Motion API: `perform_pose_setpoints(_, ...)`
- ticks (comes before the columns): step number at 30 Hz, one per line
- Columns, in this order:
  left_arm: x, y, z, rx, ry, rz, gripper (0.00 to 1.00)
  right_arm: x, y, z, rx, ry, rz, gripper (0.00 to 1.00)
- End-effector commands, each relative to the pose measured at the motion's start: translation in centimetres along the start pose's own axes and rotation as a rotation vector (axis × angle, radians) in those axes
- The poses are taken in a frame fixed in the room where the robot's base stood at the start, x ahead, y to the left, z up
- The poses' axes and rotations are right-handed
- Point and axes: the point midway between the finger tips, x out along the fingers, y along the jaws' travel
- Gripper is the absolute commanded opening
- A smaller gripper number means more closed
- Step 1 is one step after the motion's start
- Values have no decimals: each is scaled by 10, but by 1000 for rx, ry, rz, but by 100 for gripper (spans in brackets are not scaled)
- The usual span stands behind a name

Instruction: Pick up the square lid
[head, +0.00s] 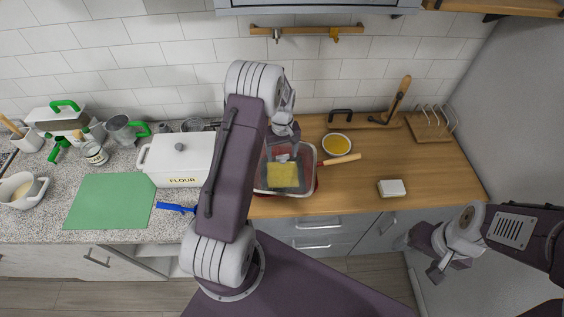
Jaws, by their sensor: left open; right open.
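A broad white box marked FLOUR (180,182) stands on the counter left of centre. Its flat white lid (165,158) has a small round knob and looks rectangular; my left arm covers its right side. No other lid is clearly visible, and I cannot tell for certain whether this is the square lid. My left gripper (284,155) is open, to the right of the box, above a clear, red-edged container (310,165) holding a yellow block (282,175) on a dark square piece. My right gripper (437,272) is open and empty, low at the right, in front of the drawers.
A green mat (110,200) and a blue-handled tool (176,207) lie at the left. A yellow-filled bowl (337,145), a wooden handle (342,159) and a white block (392,188) are at the right. The wooden counter at the far right is mostly clear.

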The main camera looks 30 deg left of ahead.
Motion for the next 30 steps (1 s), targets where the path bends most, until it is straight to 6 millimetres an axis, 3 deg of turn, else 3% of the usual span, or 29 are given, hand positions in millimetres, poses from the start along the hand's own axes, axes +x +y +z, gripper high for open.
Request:
perform_pose_setpoints(8,6,0,0,0,2,1,68,-1,0,0,0,-1,0,81)
perform_pose_setpoints(15,6,0,0,0,2,1,1,-1,0,0,0,-1,0,81)
perform_pose_setpoints(30,-4,1,-2,0,6,3,0,5,0,1,0,0,0,81)
